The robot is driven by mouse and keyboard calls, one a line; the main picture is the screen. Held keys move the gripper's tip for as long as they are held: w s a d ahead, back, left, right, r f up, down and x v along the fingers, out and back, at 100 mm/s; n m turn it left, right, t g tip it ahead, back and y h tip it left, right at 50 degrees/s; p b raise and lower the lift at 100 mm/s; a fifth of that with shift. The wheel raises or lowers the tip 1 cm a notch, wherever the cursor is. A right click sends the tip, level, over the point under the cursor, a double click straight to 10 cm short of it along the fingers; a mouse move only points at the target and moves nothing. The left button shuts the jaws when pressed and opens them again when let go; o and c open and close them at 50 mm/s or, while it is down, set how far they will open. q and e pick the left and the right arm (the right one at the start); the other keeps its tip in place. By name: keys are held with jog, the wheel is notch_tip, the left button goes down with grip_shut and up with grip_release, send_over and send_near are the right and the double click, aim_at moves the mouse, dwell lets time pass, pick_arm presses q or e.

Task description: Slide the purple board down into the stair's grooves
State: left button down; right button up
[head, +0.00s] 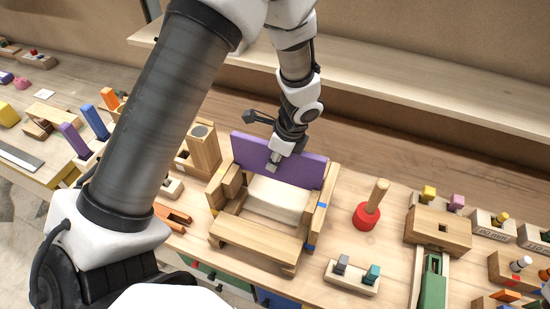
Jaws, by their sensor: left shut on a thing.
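The purple board (303,171) stands on edge, wide and upright, at the back of the small wooden stair (258,243). Its right end is by the stair's right side piece (321,205) and its left end is behind the left side piece (227,181). Its top edge is higher than the side pieces. Its lower edge is hidden, so I cannot tell how deep it sits in the grooves. My left gripper (273,164) reaches down from above and is shut on the board's upper edge, left of its middle. My right gripper is out of view.
A white block (280,199) lies inside the stair frame. A red-based wooden peg (368,210) stands close on the right, and a wooden block with a round top mark (202,148) on the left. A small holder with two pegs (353,276) is in front right. A raised shelf (400,88) runs behind.

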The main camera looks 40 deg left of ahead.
aim_at(287, 163)
pick_arm(q)
jog(key=shift+f+b, duration=4.2)
jog(key=shift+f, duration=1.45)
jog(key=c, duration=1)
grip_release()
jog(key=v, duration=1.1)
jog(key=shift+d+r, duration=0.15)
jog(key=shift+r, duration=0.35)
